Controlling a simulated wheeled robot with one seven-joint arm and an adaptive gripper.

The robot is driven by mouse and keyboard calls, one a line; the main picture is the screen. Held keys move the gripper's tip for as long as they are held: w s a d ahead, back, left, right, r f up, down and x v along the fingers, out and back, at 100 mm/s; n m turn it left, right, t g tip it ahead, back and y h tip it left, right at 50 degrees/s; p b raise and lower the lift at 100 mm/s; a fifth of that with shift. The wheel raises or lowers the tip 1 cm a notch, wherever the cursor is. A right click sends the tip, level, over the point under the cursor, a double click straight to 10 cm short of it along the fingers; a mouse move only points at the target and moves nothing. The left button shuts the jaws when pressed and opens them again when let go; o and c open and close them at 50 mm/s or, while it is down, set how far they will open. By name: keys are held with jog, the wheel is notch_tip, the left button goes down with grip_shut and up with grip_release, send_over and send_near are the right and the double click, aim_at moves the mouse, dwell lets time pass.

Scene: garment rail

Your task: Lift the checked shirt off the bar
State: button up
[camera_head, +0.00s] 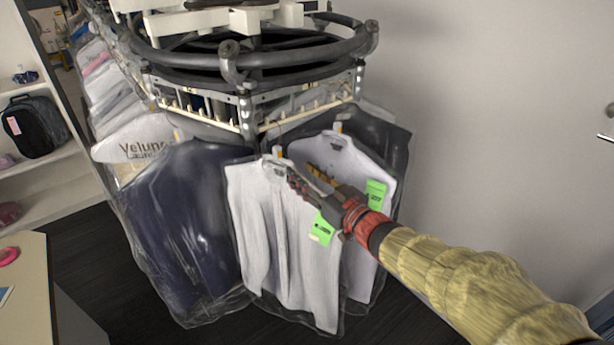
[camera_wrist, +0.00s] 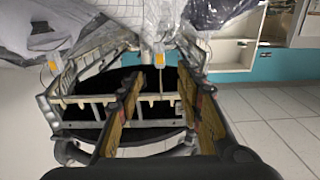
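A pale long-sleeved shirt (camera_head: 262,235) hangs at the front of the rail, with another pale shirt (camera_head: 345,160) behind it on the right. A faint check shows on a pale garment (camera_wrist: 122,12) at the top of the wrist view; I cannot surely tell which head-view shirt it is. My gripper (camera_head: 302,174) is in front of the pale shirts, just below their collars, and hides part of them. In the wrist view my gripper (camera_wrist: 163,80) is open, its fingers apart. A hanger neck with an orange tag (camera_wrist: 159,60) shows between the fingers, apparently ungripped.
The slotted rail (camera_head: 240,112) curves under a dark round frame (camera_head: 260,60). A dark bagged garment (camera_head: 185,225) hangs close on the left, and another dark one (camera_head: 385,130) behind right. Shelves with a backpack (camera_head: 35,125) stand left. The right side by the wall is clear.

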aim_at(276, 146)
jog(key=shift+b+x, duration=0.7)
jog(key=shift+x, duration=4.2)
jog(key=shift+b+x, duration=0.3)
jog(key=shift+x, duration=1.15)
jog(key=shift+c, duration=0.2)
grip_shut()
jog(key=shift+r, duration=0.25)
jog(key=shift+r+p, duration=0.85)
jog(key=shift+r, duration=0.65)
jog(key=shift+s, duration=0.1)
jog(key=v, duration=0.6)
jog(key=shift+s+d, duration=0.25)
jog(key=shift+s, duration=0.1)
